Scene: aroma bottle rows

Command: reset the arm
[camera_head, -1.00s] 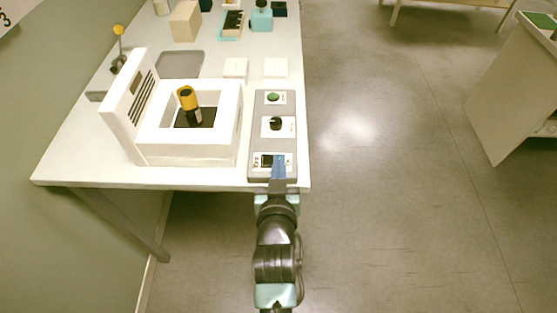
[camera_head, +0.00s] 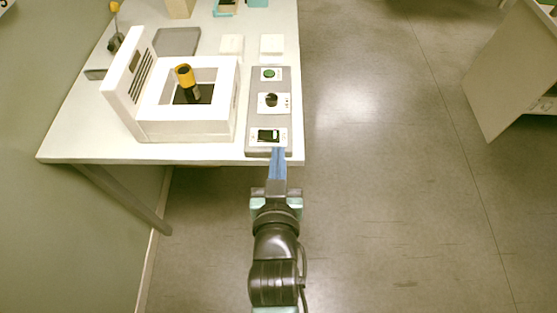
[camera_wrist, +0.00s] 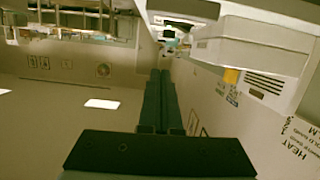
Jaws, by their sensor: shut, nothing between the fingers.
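My gripper (camera_head: 278,152) is at the front edge of the white table, just in front of the grey control panel (camera_head: 283,104). Its blue fingers are shut together with nothing between them. In the wrist view the shut fingers (camera_wrist: 160,80) point away from the camera, with the white box-shaped device far ahead and to the right. The panel carries a rocker switch (camera_head: 268,135) nearest me, a black knob (camera_head: 271,100) and a green button (camera_head: 268,73). I cannot tell whether the fingertips touch the panel's edge.
The white device (camera_head: 188,128) with its raised lid (camera_head: 127,85) stands left of the panel and holds a yellow-topped black bottle (camera_head: 186,80). The floor (camera_head: 390,190) right of the table is clear.

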